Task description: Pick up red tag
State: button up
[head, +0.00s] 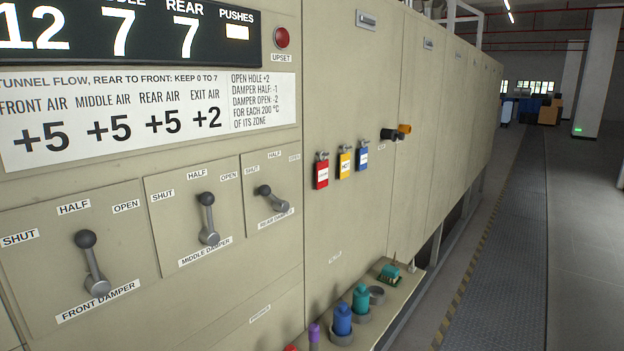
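The red tag (322,175) hangs from a small hook on the beige furnace panel, near the middle of the head view. It is the leftmost of three tags in a row and has a small white label. The yellow tag (345,162) and the blue tag (363,155) hang to its right on hooks of their own. My gripper is not in view.
Three damper levers (92,262) stick out from the panel at left. A ledge (402,303) below the tags carries blue and teal bottles (342,319) in round holders. A dark and orange fitting (396,132) juts out right of the tags. The aisle (505,240) at right is clear.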

aim_at(322, 166)
jog(key=i+l, duration=0.1)
jog(key=i, duration=0.8)
